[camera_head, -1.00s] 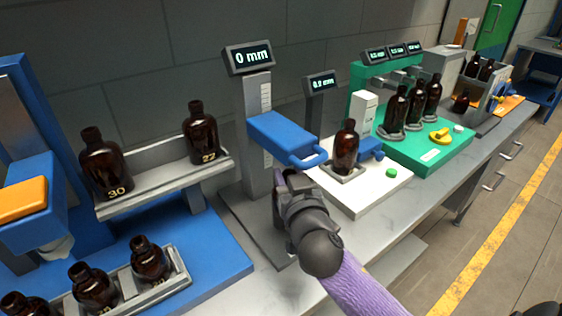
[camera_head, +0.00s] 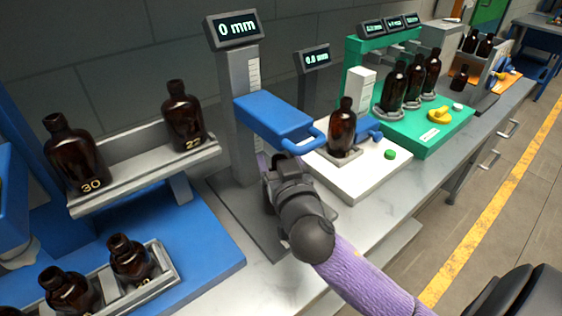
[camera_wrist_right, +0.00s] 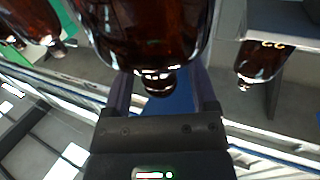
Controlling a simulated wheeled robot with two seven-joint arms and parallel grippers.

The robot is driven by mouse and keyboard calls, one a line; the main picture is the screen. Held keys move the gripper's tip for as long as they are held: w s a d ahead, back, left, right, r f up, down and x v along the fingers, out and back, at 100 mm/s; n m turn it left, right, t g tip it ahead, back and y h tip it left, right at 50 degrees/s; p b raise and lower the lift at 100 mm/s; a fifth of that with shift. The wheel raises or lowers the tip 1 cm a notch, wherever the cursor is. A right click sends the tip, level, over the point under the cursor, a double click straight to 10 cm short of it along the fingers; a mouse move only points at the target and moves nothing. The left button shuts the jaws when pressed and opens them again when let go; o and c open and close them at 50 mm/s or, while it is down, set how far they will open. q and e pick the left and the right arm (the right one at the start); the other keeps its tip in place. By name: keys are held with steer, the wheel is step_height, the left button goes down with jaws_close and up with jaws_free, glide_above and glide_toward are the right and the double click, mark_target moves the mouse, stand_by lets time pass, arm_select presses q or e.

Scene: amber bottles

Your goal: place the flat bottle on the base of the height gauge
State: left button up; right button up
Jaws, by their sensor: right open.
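The height gauge has a grey column (camera_head: 240,110), a dark grey base (camera_head: 228,200), a blue slider (camera_head: 275,115) and a display reading 0 mm. My right gripper (camera_head: 268,166) is low beside the column, over the base and below the slider; its fingertips are mostly hidden. In the right wrist view, which looks upside down, a large amber bottle (camera_wrist_right: 150,30) is between the open fingers of this gripper (camera_wrist_right: 163,92), its neck toward the palm. I take it for the flat bottle. The head view hides it, so I cannot tell whether it touches the base. My left gripper is not in view.
Bottles marked 30 (camera_head: 75,160) and 22 (camera_head: 184,118) stand on a grey shelf (camera_head: 140,180) at left. A white scale (camera_head: 355,180) with a bottle (camera_head: 342,130) stands right of the gauge, and a green station (camera_head: 430,130) with several bottles is farther right.

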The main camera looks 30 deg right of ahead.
steer(key=p+v, duration=0.1)
steer(key=v, duration=1.1)
